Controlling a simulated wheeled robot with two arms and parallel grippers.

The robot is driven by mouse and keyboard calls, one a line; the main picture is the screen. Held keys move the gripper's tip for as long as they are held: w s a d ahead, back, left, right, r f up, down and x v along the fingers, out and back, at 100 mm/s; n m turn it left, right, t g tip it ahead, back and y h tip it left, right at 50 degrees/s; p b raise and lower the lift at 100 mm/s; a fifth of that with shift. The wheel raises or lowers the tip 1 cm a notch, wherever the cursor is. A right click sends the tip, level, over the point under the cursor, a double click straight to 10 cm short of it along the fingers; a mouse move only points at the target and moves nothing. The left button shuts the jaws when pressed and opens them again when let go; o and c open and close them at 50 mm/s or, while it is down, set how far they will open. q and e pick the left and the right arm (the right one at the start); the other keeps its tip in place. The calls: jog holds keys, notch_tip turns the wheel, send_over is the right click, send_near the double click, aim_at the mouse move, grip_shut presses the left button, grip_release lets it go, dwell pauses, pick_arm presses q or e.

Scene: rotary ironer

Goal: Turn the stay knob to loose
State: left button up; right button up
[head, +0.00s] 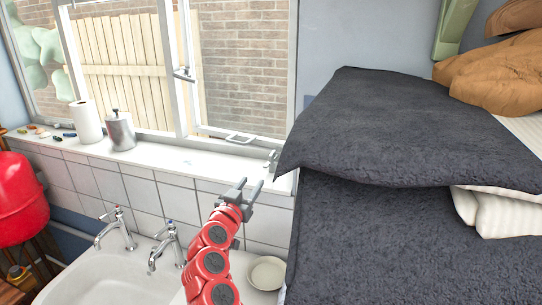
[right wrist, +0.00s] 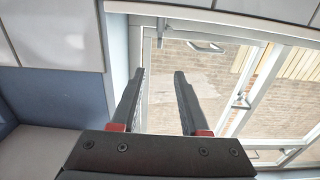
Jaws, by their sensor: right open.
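A small grey metal fitting (head: 273,158), which may be the stay with its knob, stands at the right end of the window sill, close to the dark bedding. A loop-shaped fitting (head: 240,138) sits on the lower window frame. I cannot tell the knob's setting. My right gripper (head: 249,187) is open and empty, pointing up toward the sill from below and left of the grey fitting, apart from it. In the right wrist view the open jaws (right wrist: 160,75) have nothing between them but the window behind; metal fittings (right wrist: 205,46) show beyond. My left gripper is out of view.
Dark folded bedding (head: 400,130) forms a tall stack close on the right. A white sink (head: 110,285) with two taps lies at lower left. A paper roll (head: 86,121) and a metal canister (head: 121,131) stand on the sill (head: 185,160). A pale bowl (head: 267,273) sits below my gripper.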

jog(key=p, duration=0.2)
send_near(270, 159)
jog(key=w, duration=0.1)
jog(key=b+x, duration=0.1)
jog(key=x, duration=0.6)
jog(key=shift+w+d+f, duration=0.1)
jog(key=shift+d+f, duration=0.1)
jog(key=shift+d, duration=0.05)
jog(key=shift+w+f, duration=0.15)
jog(key=shift+w, duration=0.1)
jog(key=shift+w+d+r+b, duration=0.25)
jog(key=shift+w+b, duration=0.1)
jog(key=shift+w, duration=0.25)
jog(key=shift+a, duration=0.1)
jog(key=shift+r, duration=0.15)
grip_shut()
